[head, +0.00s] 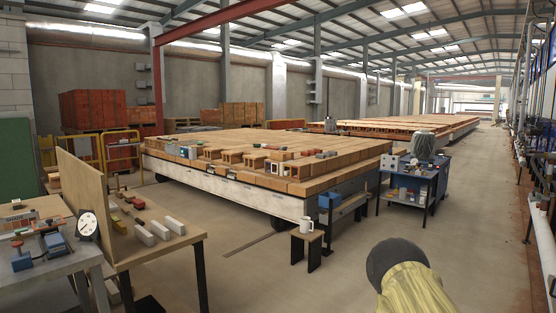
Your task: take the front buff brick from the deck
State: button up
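The deck (236,188) is a wide, low platform with a pale side, in the middle of the head view. Its top is covered with rows of buff and orange-tan bricks. Several hollow buff bricks (231,157) stand along its near part, with dark openings visible. More hollow bricks (279,168) sit to the right, near the front corner. The bricks are small here, and I cannot tell which single one is the front buff brick. My gripper is not in view.
A wooden table with a board and loose blocks (152,232) stands at front left. A stool with a white mug (305,224) stands by the deck's near corner. A blue cart (413,185) is to its right. A yellowish, dark-ended shape (415,290) fills the bottom right.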

aim_at(275, 155)
jog(key=z, duration=0.3)
jog(key=k, duration=0.4)
jog(key=z, duration=0.4)
jog(key=i, duration=1.9)
jog(key=u, duration=0.85)
jog(key=i, duration=2.1)
jog(key=u, duration=0.3)
jog(key=i, duration=4.7)
jog(key=z, duration=0.25)
